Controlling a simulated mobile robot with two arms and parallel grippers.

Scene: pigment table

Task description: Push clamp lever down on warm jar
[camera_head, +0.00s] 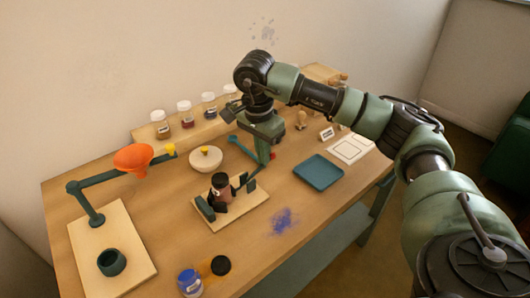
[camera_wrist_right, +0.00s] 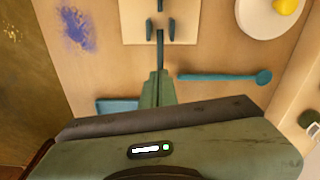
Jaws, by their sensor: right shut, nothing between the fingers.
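A thin teal bar, seemingly the clamp lever (camera_wrist_right: 160,45), runs between the plates toward my fingers. My right gripper (camera_head: 264,161) is shut and empty, pointing down just beyond the board's right end; its fingertips also show in the wrist view (camera_wrist_right: 158,73). Whether they touch the lever I cannot tell. My left gripper is not in view.
A teal tool (camera_head: 243,149) lies close behind my gripper. A white bowl (camera_head: 205,160) stands behind the jar, an orange lamp (camera_head: 133,158) to the left. A teal tray (camera_head: 318,173) lies right. Blue powder (camera_head: 284,220) marks the open table in front.

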